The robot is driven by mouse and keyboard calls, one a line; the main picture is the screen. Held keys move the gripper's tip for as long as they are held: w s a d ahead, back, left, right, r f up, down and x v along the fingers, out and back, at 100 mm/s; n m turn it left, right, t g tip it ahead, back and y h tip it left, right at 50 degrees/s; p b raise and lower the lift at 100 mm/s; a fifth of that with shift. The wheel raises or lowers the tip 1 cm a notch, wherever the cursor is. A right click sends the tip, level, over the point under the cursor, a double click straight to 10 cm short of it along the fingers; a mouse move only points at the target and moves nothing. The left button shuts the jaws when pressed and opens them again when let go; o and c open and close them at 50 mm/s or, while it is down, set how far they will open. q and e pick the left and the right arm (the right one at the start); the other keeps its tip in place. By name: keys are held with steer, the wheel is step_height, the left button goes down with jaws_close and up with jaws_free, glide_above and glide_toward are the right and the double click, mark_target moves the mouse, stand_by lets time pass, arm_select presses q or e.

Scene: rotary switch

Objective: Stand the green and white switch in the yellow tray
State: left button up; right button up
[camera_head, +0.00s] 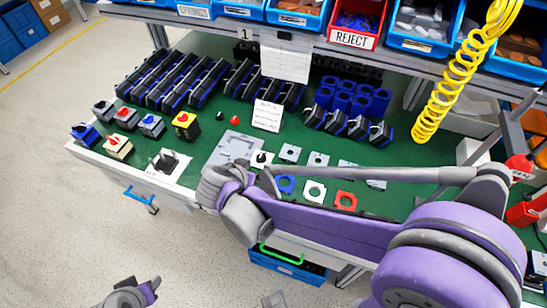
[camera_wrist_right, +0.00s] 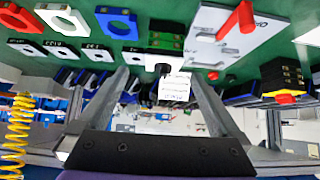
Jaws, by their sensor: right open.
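A white square plate with a black knob (camera_head: 262,158) lies on the green bench top. It also shows in the right wrist view (camera_wrist_right: 162,67), with green parts behind it; I cannot tell if this is the green and white switch. My right gripper (camera_wrist_right: 160,76) is open and empty, its two fingers on either side of this plate in that view. In the head view my right forearm and wrist hide the gripper's tips. I see no yellow tray. My left gripper (camera_head: 138,291) is low at the bottom edge, away from the bench, its jaws unclear.
Several rotary switches stand at the bench's left, including a yellow and black one (camera_head: 186,124). A grey plate (camera_head: 233,149) lies beside the white one. Blue (camera_head: 285,185) and red (camera_head: 346,201) square frames lie to the right. A red REJECT bin (camera_head: 353,38) and a yellow coiled hose (camera_head: 462,75) are behind.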

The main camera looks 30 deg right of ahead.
mark_target(261, 161)
steer(key=x, duration=0.4)
steer(key=shift+w+d+f, duration=0.15)
steer(key=shift+w+f, duration=0.05)
steer(key=shift+w, duration=0.2)
steer(key=x, duration=0.6)
steer(key=shift+w+r+b, duration=0.15)
steer(key=shift+w+b, duration=0.1)
steer(key=shift+b, duration=0.1)
steer(key=shift+r, duration=0.1)
jaws_close()
